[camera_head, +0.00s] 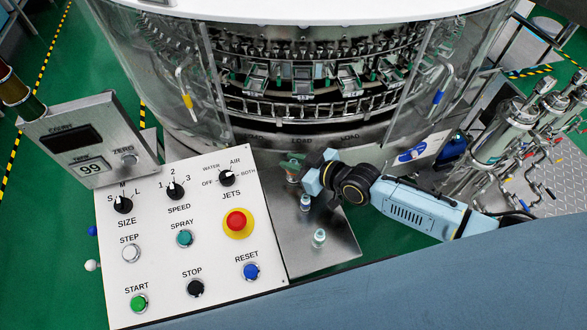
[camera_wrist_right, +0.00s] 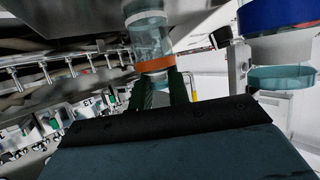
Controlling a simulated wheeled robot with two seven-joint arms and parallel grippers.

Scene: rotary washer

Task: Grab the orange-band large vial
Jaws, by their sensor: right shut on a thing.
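The orange-band large vial (camera_wrist_right: 149,38) is clear glass with an orange band, and shows at the top middle of the right wrist view. My right gripper (camera_wrist_right: 164,84) is shut on it, with its dark green fingers on either side near the band. In the head view my right gripper (camera_head: 292,165) is over the far part of the steel shelf, and the vial (camera_head: 292,178) is partly hidden at its fingers. I cannot tell whether the vial touches the shelf. My left gripper is not in view.
A small blue-banded vial (camera_head: 305,203) and a pale-topped vial (camera_head: 319,238) stand on the steel shelf (camera_head: 335,255), nearer me than the gripper. The control panel (camera_head: 210,265) is left of the shelf. The rotary washer (camera_head: 300,115) stands behind it.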

